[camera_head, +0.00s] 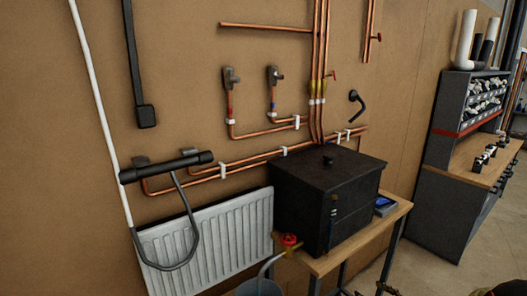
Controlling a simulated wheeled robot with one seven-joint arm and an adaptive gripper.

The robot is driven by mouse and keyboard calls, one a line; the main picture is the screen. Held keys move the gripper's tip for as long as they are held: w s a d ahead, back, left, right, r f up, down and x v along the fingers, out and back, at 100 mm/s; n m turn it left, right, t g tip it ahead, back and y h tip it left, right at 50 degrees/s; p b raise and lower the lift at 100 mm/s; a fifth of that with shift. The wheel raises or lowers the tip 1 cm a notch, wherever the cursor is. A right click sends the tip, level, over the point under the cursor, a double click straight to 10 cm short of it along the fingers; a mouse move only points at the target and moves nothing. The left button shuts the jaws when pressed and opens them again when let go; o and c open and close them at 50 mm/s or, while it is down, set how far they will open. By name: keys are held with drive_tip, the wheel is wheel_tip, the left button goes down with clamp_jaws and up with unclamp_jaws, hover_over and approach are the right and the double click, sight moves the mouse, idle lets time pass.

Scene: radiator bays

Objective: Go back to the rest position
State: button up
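My gripper does not show clearly in the head view. Small dark and brassy parts (385,288) show at the bottom edge, and another dark shape (505,288) is cut off at the bottom right corner; I cannot tell what either is. The task names no object. A black box (325,195) with a lid and a knob on top stands on a wooden bench (345,258), its lid down.
A white radiator (205,245) stands against the brown wall, left of the bench. Copper pipes (265,155) and valves run above. A red-handled tap (289,240) is at the bench's front left, above a bucket (260,287). A grey shelf unit (437,205) stands right; floor (490,250) shows beside it.

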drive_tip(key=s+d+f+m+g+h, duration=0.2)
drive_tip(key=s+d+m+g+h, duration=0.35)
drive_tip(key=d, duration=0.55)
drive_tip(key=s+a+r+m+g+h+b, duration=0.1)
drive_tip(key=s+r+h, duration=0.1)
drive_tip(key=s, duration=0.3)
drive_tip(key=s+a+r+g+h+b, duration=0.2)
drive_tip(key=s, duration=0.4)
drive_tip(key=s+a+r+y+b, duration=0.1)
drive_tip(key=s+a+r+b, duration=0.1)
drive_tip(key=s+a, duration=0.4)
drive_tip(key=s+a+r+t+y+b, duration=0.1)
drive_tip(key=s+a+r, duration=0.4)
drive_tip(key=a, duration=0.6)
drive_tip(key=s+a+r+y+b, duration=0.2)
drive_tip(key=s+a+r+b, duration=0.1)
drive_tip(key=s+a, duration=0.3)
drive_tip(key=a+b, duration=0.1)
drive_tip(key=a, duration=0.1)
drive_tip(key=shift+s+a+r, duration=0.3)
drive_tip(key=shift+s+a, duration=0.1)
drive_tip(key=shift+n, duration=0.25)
